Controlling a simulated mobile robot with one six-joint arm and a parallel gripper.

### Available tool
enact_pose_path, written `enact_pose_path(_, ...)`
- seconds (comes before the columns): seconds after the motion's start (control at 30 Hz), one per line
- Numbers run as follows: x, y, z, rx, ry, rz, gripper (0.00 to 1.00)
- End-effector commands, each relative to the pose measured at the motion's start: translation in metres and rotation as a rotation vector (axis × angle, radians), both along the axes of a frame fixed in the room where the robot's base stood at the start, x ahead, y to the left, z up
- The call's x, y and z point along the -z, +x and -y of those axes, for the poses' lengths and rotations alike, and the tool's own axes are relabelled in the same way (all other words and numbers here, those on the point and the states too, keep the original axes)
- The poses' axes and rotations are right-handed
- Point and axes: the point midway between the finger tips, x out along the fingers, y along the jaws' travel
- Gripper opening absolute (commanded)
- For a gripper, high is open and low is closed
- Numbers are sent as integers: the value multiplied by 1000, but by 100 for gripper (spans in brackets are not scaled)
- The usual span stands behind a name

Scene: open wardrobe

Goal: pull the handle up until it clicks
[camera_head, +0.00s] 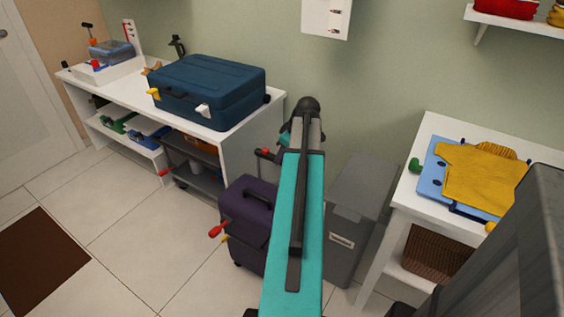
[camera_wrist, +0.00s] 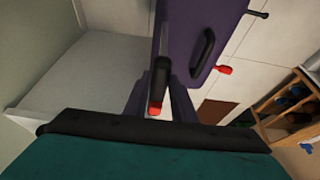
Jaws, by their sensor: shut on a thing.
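A purple suitcase (camera_head: 251,208) stands upright on the floor beside the white bench. It also fills the upper middle of the wrist view (camera_wrist: 190,30). A dark handle bar with a red end (camera_wrist: 156,108) lies along the case in the wrist view. A dark bar with a red end (camera_head: 265,153) also shows above the case in the head view. My gripper (camera_wrist: 158,88) has its two fingers on either side of the bar and is shut on it. In the head view my teal arm hides the gripper. Whether the handle is fully raised cannot be told.
A grey bin (camera_head: 350,240) stands close to the right of the suitcase. A white bench (camera_head: 262,125) with a blue suitcase (camera_head: 210,90) is at the left. A white table (camera_head: 400,195) with folded clothes is at the right. The tiled floor at left is mostly clear.

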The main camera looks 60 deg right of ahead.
Motion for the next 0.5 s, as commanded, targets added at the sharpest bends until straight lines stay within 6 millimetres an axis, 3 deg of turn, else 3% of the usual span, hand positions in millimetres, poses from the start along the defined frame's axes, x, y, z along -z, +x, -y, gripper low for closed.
enact_pose_path(0.03, -20, 0, 1, 0, -3, 2, 0)
enact_pose_path(0.5, -127, 0, 1, 0, -3, 1, 0)
